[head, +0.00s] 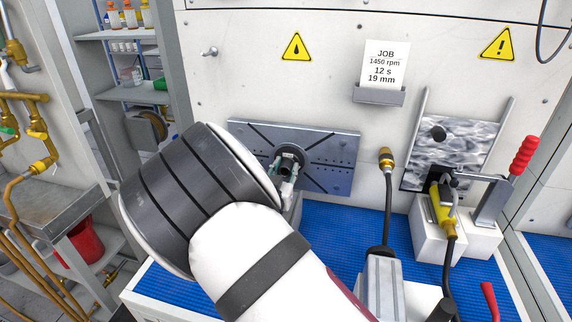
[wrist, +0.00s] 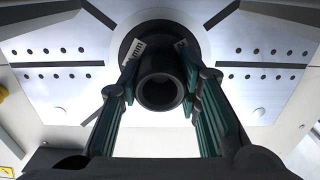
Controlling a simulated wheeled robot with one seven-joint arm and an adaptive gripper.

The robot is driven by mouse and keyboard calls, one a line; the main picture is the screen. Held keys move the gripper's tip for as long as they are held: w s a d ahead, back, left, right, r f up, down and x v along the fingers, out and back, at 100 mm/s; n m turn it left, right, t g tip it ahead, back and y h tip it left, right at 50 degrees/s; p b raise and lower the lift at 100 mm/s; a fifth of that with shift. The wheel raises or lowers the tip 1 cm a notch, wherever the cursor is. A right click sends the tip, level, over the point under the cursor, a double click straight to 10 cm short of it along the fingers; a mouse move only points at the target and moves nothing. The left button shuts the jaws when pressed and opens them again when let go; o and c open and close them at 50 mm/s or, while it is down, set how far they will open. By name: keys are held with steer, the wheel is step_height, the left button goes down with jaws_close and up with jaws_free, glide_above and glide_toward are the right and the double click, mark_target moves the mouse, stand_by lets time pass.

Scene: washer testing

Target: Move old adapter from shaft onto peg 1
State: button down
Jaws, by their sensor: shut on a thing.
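The old adapter is a dark round collar (wrist: 160,62) with a white label ending in "mm". It sits in front of the centre of a grey slotted plate (wrist: 65,65), with its open bore facing the wrist camera. The shaft behind it is hidden, so I cannot tell how far the adapter is seated. My gripper (wrist: 160,88) is shut on the adapter, one green-sided finger on each side. In the head view my gripper (head: 288,172) is partly hidden behind my arm, in front of the plate (head: 335,150). A small metal peg (head: 210,52) sticks out of the upper-left wall; its number is not readable.
A job card (head: 384,65) reads 1450 rpm, 12 s, 19 mm. A brass-tipped hose tool (head: 386,160) stands right of the plate. A red-handled clamp (head: 520,158) and a mottled plate stand farther right. Blue mat (head: 325,230) lies below.

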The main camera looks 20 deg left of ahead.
steer(key=shift+s+p, duration=0.85)
steer(key=shift+s, duration=0.45)
steer(key=shift+s+d+p, duration=0.2)
steer(key=shift+s+p, duration=1.3)
steer(key=shift+s, duration=0.95)
steer(key=shift+r, duration=0.1)
